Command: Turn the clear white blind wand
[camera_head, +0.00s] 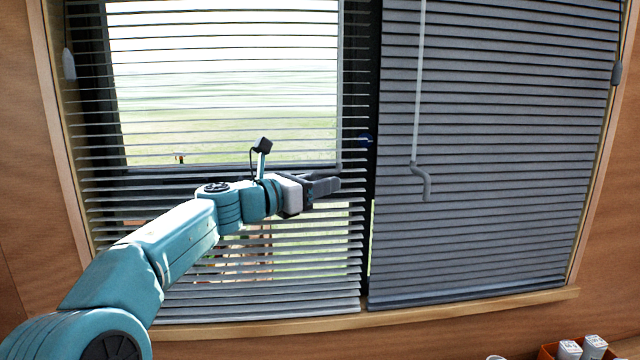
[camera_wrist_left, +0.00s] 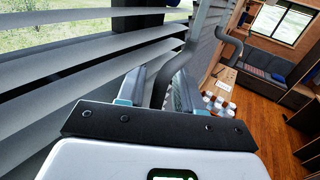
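A pale wand with a cranked lower end (camera_head: 417,90) hangs in front of the right blind, to the right of my left gripper (camera_head: 335,184) in the head view. My left gripper is in front of the left blind's lower right part. In the left wrist view, a grey wand (camera_wrist_left: 194,45) bends down between my gripper's two fingers. The fingers stand apart, with the wand's handle between them; I see no firm contact. A second wand (camera_wrist_left: 230,45) shows farther right there. My right gripper is not in view.
The left blind (camera_head: 220,290) has tilted slats with daylight between them. The right blind (camera_head: 500,150) looks closed. A wooden sill (camera_head: 470,306) runs below. An orange box (camera_head: 546,352) with white-topped containers stands at the lower right. Pull cords hang at both outer sides.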

